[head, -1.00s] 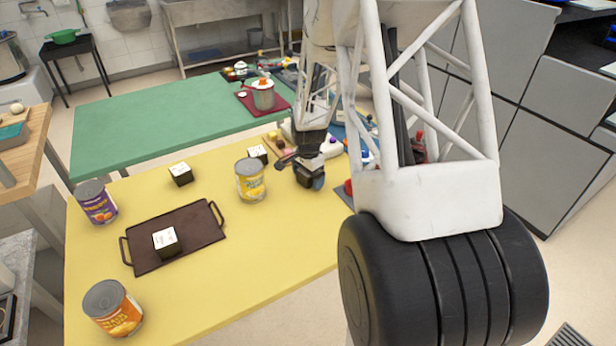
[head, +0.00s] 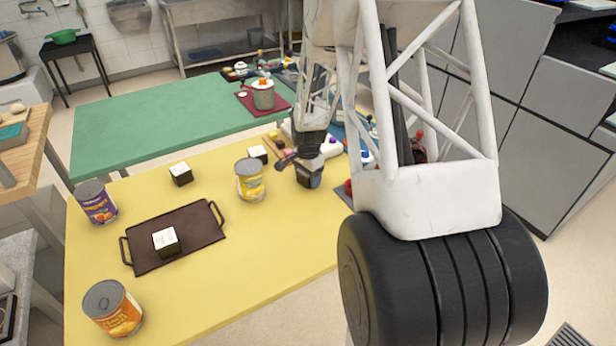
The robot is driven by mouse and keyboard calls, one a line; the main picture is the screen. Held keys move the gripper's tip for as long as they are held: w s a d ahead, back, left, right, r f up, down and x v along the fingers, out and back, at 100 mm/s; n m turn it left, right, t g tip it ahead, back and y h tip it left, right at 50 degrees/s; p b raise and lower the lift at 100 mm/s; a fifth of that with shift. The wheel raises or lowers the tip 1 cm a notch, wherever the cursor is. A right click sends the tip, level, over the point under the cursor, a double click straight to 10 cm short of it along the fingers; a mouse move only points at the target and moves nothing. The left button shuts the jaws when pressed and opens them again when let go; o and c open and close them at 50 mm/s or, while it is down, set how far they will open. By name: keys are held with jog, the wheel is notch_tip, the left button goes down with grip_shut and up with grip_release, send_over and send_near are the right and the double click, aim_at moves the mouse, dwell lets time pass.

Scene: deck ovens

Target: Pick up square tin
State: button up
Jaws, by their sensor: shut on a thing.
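My gripper (head: 306,166) is over the far right part of the yellow table, seen from behind and partly hidden by my arm. It is shut on a small dark boxy thing, apparently a square tin (head: 310,180); its label is not readable. Other square tins with dark sides and pale tops stand apart from it: one on the yellow table (head: 181,174), one behind the yellow can (head: 257,154), and one on the dark tray (head: 208,213).
A yellow can (head: 251,181) stands left of my gripper. A purple can (head: 96,203) and an orange can (head: 113,309) stand at the table's left. Bottles and small items crowd behind the gripper. The yellow table (head: 255,265) is clear at front right.

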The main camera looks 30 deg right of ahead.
jog(key=shift+r, duration=0.1)
jog(key=shift+r, duration=0.75)
notch_tip(320, 180, up, 2)
jog(key=shift+r, duration=0.1)
jog(key=s+a, duration=0.1)
jog(key=s, duration=0.4)
jog(key=s+a, duration=0.2)
jog(key=s, duration=0.3)
jog(key=s+a+r, duration=0.1)
jog(key=s+a, duration=0.1)
jog(key=s, duration=0.3)
jog(key=shift+a, duration=0.25)
jog(key=shift+a, duration=0.2)
